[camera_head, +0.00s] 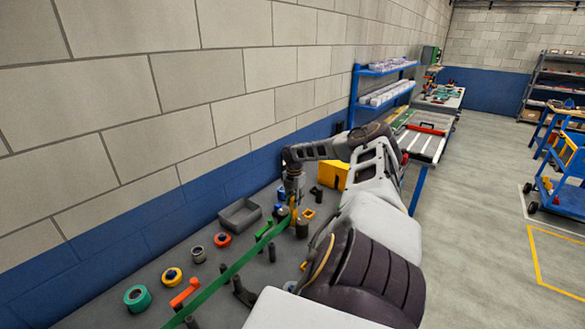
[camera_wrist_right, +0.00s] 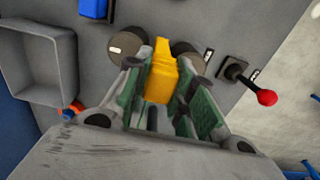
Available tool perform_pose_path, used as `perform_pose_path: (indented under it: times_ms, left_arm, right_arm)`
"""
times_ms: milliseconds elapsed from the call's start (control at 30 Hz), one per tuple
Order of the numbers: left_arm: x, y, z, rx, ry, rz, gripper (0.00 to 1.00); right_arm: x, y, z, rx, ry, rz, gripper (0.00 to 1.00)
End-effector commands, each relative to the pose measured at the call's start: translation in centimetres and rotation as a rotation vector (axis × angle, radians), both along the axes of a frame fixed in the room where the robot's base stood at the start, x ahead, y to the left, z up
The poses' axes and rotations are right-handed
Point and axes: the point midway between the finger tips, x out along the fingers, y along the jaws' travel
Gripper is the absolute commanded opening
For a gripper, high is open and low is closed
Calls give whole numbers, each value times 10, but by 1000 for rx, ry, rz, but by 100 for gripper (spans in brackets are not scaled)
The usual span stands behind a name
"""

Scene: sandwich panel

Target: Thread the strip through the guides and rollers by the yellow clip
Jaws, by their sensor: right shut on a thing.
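My right gripper (camera_head: 293,197) is low over the grey bench, shut on the yellow clip (camera_wrist_right: 161,76). In the wrist view the clip sits between the green finger pads, its narrow tip pointing at the gap between two dark rollers (camera_wrist_right: 127,44) (camera_wrist_right: 186,50). I cannot tell whether it touches them. The green strip (camera_head: 226,275) runs from the bottom of the head view up to the clip. A dark roller (camera_head: 302,228) stands just right of the gripper. My left gripper is out of view.
A grey tray (camera_head: 240,216) lies left of the gripper. Several coloured rolls, including a teal one (camera_head: 137,298), stand at the bench's left. A red-knobbed lever (camera_wrist_right: 265,97) stands right of the rollers. A yellow box (camera_head: 333,174) stands behind, and the wall borders the bench.

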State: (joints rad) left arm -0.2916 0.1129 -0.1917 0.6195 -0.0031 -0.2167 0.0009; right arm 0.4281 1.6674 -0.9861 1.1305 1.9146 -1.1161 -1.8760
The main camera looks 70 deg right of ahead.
Motion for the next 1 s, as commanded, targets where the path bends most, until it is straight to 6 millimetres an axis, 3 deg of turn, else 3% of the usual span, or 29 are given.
perform_pose_path:
  times_ms: [467, 1000]
  left_arm:
    - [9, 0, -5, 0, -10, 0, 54]
    - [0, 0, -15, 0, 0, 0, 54]
  right_arm:
    - [-5, -17, -1, 0, 0, -1, 0]
    - [-10, -36, -1, -1, -1, -1, 0]
